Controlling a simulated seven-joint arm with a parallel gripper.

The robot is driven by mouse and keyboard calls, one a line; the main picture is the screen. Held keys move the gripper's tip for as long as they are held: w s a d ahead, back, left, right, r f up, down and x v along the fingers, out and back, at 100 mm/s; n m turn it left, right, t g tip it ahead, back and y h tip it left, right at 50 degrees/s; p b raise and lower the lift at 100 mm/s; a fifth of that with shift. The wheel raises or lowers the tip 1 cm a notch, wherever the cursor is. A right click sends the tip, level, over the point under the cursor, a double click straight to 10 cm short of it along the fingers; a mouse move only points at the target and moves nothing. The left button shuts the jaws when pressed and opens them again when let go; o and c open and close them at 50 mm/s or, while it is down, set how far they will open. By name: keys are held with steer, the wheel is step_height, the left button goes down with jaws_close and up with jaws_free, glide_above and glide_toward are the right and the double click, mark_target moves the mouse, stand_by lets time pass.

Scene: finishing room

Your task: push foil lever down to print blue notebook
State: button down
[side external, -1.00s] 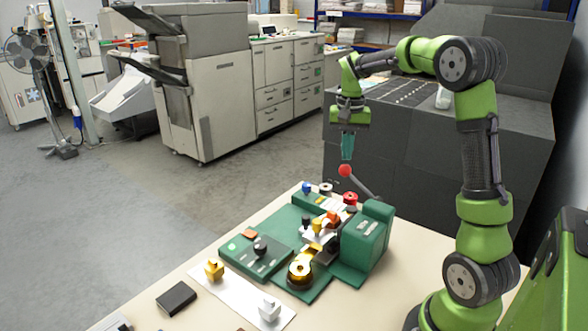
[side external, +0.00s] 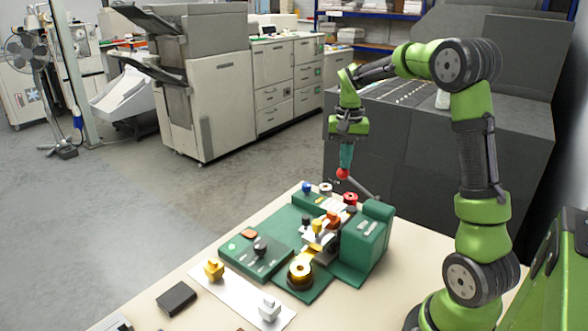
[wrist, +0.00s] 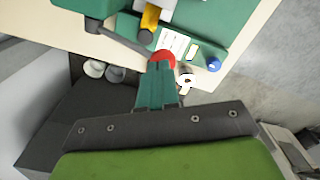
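The foil lever ends in a red ball (side external: 342,174) on a dark rod, which slopes up and left from behind the green foil press (side external: 365,240). My gripper (side external: 345,166) points down with its teal fingers together. Its tips meet the top of the ball and appear to touch it. In the wrist view the red ball (wrist: 161,56) shows just beyond the shut fingers (wrist: 157,78). I cannot pick out a blue notebook; a dark, almost black notebook (side external: 176,298) lies at the table's front left.
A gold foil roll (side external: 300,270) sits at the front of the press. Yellow (side external: 214,268) and white (side external: 269,308) knobbed blocks stand on a white strip. Blue, white and red spools stand behind the press. A large dark machine (side external: 440,150) stands behind the arm.

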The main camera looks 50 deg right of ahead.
mark_target(343, 172)
steer(key=shift+w+f, duration=0.2)
steer(key=shift+f, duration=1.9)
steer(key=shift+s+f, duration=0.1)
steer(key=shift+f, duration=1.6)
steer(key=shift+s+f, duration=0.1)
steer(key=shift+r, duration=5.75)
steer(key=shift+r, duration=1.95)
